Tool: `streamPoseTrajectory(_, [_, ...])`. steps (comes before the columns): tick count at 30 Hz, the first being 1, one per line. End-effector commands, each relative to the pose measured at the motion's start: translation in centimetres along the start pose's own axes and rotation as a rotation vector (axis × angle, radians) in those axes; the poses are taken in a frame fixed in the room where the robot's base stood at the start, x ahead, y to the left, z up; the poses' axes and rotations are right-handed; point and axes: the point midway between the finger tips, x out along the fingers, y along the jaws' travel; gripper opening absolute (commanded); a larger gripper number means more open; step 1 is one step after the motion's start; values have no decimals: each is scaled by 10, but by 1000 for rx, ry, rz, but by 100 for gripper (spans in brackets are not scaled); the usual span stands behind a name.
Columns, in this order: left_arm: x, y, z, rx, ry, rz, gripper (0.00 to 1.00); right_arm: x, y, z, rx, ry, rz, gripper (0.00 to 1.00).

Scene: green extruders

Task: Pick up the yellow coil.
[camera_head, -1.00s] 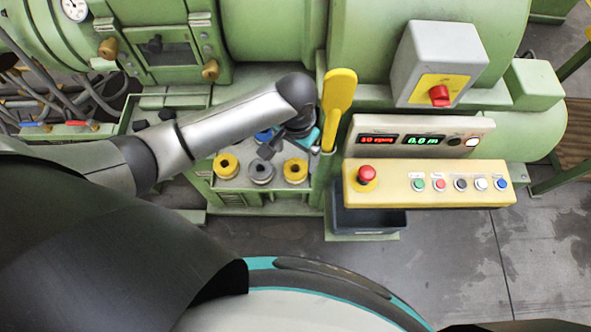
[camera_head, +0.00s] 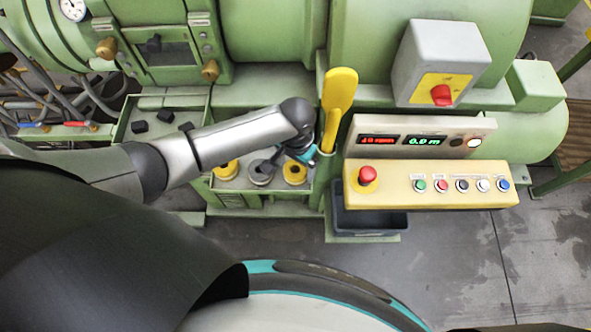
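Two yellow coils sit on the green machine's shelf, each a ring with a dark centre. The left yellow coil (camera_head: 226,170) is partly covered by my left forearm. The right yellow coil (camera_head: 294,174) is just below my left gripper (camera_head: 287,161) in the picture, its far side partly hidden. A grey coil (camera_head: 261,174) sits between them, partly covered by a gripper finger. My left gripper looks open, its fingers spread near the right yellow coil; I cannot tell whether it touches it. My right gripper is not in view.
A yellow handle (camera_head: 339,92) stands close to the right of my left gripper. A control panel (camera_head: 430,184) with a red button lies further right, above a dark bin (camera_head: 368,222). Small black blocks (camera_head: 139,126) lie in a tray (camera_head: 120,139) at left.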

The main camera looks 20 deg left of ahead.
Motion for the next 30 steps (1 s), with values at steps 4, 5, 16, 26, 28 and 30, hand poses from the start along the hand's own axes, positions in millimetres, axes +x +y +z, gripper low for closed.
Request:
streamPoseTrajectory(4, [0, 0, 0, 0, 0, 0, 72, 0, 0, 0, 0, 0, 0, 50])
streamPoseTrajectory(5, [0, 0, 0, 0, 0, 0, 68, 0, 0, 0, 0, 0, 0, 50])
streamPoseTrajectory(16, [0, 0, 0, 0, 0, 0, 27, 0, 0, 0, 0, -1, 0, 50])
streamPoseTrajectory(26, [-1, 0, 0, 0, 1, 0, 12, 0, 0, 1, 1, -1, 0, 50])
streamPoseTrajectory(28, [-2, 0, 0, 0, 1, 0, 12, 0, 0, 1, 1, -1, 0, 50])
streamPoseTrajectory(30, [-4, 0, -1, 0, 2, 1, 12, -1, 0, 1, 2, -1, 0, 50])
